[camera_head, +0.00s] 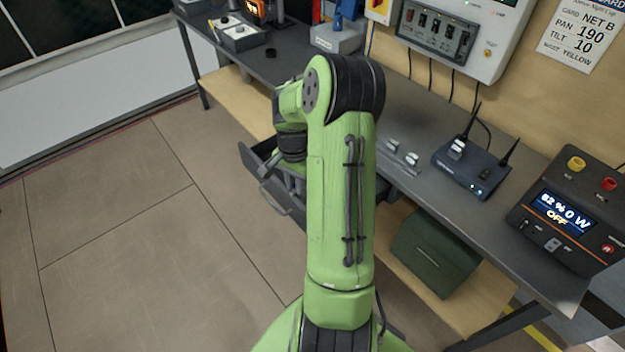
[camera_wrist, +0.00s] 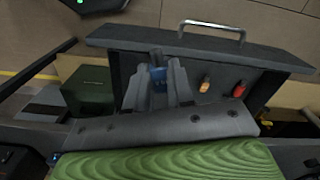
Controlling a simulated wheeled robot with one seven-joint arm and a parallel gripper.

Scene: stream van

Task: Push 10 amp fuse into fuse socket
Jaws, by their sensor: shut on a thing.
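My gripper (camera_wrist: 157,78) reaches into an open drawer (camera_wrist: 275,60) in the wrist view. Its grey fingers are shut on a small blue piece (camera_wrist: 157,73), which looks like a fuse; its marking is too small to read. An orange fuse-like piece (camera_wrist: 205,84) and a red one (camera_wrist: 238,91) lie in the drawer to the right of the fingers, apart from them. In the head view my arm covers the fingers and much of the drawer (camera_head: 256,165). I cannot pick out the fuse socket with certainty.
A grey bench (camera_head: 420,180) runs above the drawer. A switch panel (camera_head: 437,38) is on the wall. A green box (camera_head: 435,255) stands below the bench. The floor at left is clear.

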